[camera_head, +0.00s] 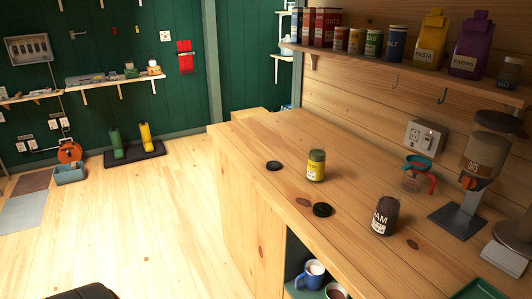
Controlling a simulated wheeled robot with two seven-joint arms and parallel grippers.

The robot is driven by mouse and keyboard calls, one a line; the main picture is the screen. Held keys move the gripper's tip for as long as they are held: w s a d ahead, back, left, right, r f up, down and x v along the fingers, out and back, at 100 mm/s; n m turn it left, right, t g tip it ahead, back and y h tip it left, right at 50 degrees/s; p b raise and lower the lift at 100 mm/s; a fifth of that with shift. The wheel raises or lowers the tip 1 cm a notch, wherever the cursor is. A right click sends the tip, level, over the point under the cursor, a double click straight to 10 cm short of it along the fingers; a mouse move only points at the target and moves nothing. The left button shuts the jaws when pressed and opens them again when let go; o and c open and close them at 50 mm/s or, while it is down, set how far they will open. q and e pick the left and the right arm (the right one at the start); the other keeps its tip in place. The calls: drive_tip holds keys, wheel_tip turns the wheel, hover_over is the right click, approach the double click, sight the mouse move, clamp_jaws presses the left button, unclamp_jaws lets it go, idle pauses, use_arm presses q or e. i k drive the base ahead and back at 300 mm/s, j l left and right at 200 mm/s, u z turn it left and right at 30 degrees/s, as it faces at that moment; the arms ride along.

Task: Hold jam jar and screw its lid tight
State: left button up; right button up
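The jam jar (384,216), dark with a white "JAM" label, stands upright on the wooden counter right of centre. No separate lid shows clearly on its dark top. A black round lid (322,210) lies flat on the counter to the left of the jam jar, apart from it. A second black lid (273,166) lies farther back and left, nearer a yellow-green jar (316,166) that stands upright. I cannot tell which lid belongs to which jar. Neither of my grippers is in view.
The wooden counter (255,131) is clear around the jars. A clear cup with a red handle (415,175) and a dispenser (476,165) stand to the right. A wall shelf (400,69) with packages runs above. Mugs (312,273) sit in an open compartment below the counter's front edge.

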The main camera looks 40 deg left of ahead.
sight(388, 206)
drive_tip(key=i+j, duration=0.1)
drive_tip(key=j, duration=0.3)
drive_tip(key=i+j, duration=0.1)
drive_tip(key=j, duration=0.3)
drive_tip(key=i+j, duration=0.1)
drive_tip(key=j, duration=0.3)
drive_tip(key=i+j, duration=0.1)
drive_tip(key=j, duration=0.25)
drive_tip(key=i+j, duration=0.1)
drive_tip(key=j, duration=0.3)
